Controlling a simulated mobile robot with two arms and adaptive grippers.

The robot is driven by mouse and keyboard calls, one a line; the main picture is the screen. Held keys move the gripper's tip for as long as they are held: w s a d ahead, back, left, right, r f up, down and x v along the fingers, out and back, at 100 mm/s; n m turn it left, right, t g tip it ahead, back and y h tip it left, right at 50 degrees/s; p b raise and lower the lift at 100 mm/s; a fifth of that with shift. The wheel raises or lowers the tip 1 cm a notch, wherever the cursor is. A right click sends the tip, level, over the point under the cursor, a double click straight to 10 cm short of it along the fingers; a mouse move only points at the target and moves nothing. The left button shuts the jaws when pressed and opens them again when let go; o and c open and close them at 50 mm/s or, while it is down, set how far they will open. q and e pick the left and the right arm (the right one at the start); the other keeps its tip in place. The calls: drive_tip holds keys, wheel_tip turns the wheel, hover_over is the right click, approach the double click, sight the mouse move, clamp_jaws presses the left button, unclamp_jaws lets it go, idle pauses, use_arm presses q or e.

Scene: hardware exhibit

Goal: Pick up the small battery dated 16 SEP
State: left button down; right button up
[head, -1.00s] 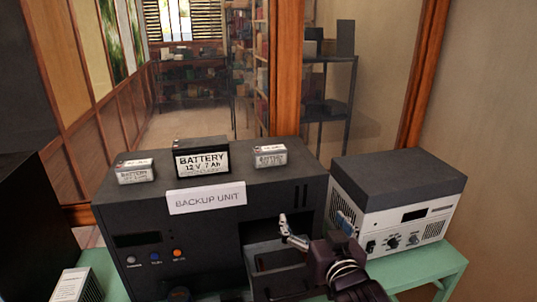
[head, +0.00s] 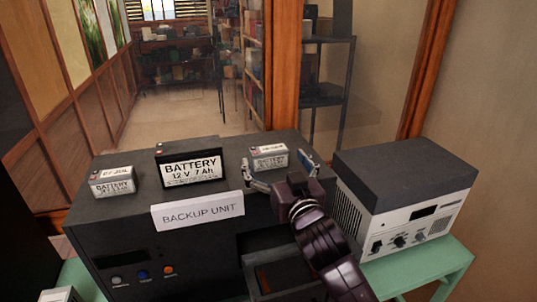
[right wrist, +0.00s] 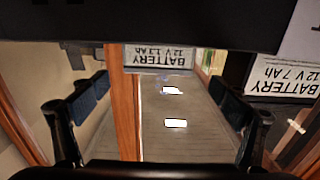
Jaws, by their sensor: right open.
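A small grey battery (head: 269,162) stands on the right part of the black backup unit's top. Its top label is too blurred for me to read surely. It also shows upside down in the right wrist view (right wrist: 160,58), marked 12 V 1.3 Ah. Another small battery (head: 112,185) stands at the left; its date label seems to read JUL. My right gripper (head: 279,168) is open and empty. In the head view its fingers appear on either side of the right small battery; in the right wrist view the battery lies beyond the fingertips, apart from them. My left gripper is not in view.
The larger black 12 V 7 Ah battery (head: 190,168) stands between the small ones. A BACKUP UNIT sign (head: 197,211) is at the unit's (head: 135,237) front edge. A white and black instrument box (head: 405,185) stands close at the right on the green table (head: 440,262).

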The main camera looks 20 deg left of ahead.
sight(271, 154)
drive_tip(key=shift+p+x, duration=0.55)
drive_tip(key=shift+x, duration=0.25)
drive_tip(key=x, duration=0.1)
drive_tip(key=p+x, duration=0.1)
drive_tip(key=x, duration=0.1)
drive_tip(key=shift+w+d+f, duration=0.1)
drive_tip(key=shift+w+f, duration=0.05)
drive_tip(key=shift+f, duration=0.1)
drive_tip(key=shift+w+p, duration=0.2)
drive_tip(key=shift+p, duration=0.2)
drive_tip(key=shift+w+a, duration=0.15)
drive_tip(key=shift+a, duration=0.1)
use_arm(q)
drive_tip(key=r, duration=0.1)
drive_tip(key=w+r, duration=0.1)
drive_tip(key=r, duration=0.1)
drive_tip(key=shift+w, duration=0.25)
use_arm(e)
drive_tip(key=shift+f, duration=0.1)
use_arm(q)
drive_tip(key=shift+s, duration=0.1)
use_arm(e)
drive_tip(key=c, duration=1.7)
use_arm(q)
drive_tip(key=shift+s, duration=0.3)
use_arm(e)
drive_tip(key=shift+c, duration=0.7)
